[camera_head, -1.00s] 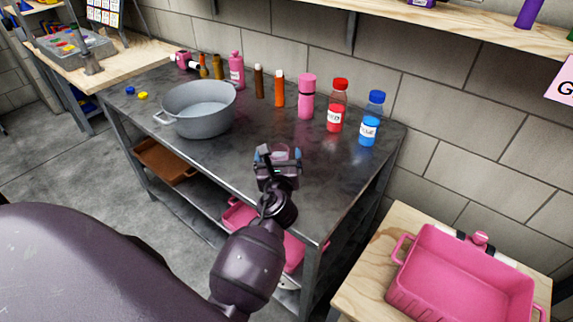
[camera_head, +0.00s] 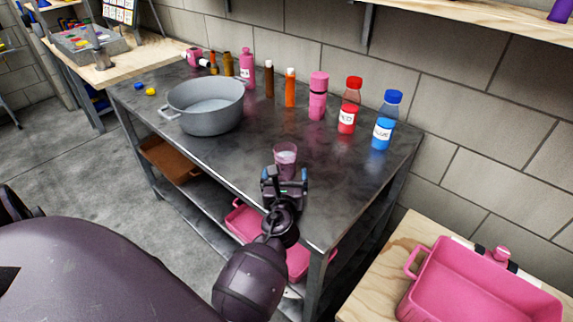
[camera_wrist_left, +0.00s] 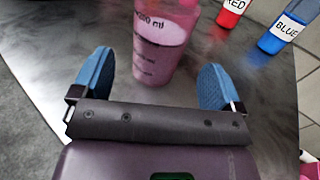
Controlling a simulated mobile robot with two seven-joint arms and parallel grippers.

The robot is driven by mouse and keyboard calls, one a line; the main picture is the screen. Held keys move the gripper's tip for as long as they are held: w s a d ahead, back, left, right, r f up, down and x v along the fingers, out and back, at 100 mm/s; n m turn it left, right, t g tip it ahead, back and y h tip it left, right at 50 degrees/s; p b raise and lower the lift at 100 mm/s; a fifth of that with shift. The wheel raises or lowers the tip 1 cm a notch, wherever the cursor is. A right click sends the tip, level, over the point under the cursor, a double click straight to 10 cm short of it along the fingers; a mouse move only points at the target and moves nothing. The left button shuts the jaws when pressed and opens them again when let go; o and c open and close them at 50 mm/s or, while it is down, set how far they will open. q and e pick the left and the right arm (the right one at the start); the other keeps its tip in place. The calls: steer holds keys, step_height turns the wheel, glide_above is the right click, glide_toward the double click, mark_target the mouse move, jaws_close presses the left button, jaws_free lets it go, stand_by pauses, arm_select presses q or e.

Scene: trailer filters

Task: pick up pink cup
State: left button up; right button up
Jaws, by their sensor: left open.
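The pink cup (camera_head: 286,157) is a clear, pink-tinted cup with dark volume marks. It stands upright on the dark metal table (camera_head: 225,150), near its front edge. In the left wrist view the cup (camera_wrist_left: 162,45) is just beyond and partly between the two blue fingertips, with its top cut off by the frame. My left gripper (camera_head: 285,178) is open and empty, on the near side of the cup; its blue fingers (camera_wrist_left: 158,85) show a gap on both sides of the cup. My right gripper is not in view.
A grey pot (camera_head: 206,108) stands left of the cup. Behind are a pink bottle (camera_head: 317,98), a red bottle (camera_head: 349,108) and a blue bottle (camera_head: 385,123). A pink tray (camera_head: 480,285) sits on a wooden stand at right. The tabletop around the cup is clear.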

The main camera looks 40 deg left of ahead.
mark_target(285, 167)
arm_select(q)
steer(key=x, duration=0.6)
steer(key=shift+r, duration=0.1)
steer(key=c, duration=1.1)
steer(key=shift+r, duration=0.15)
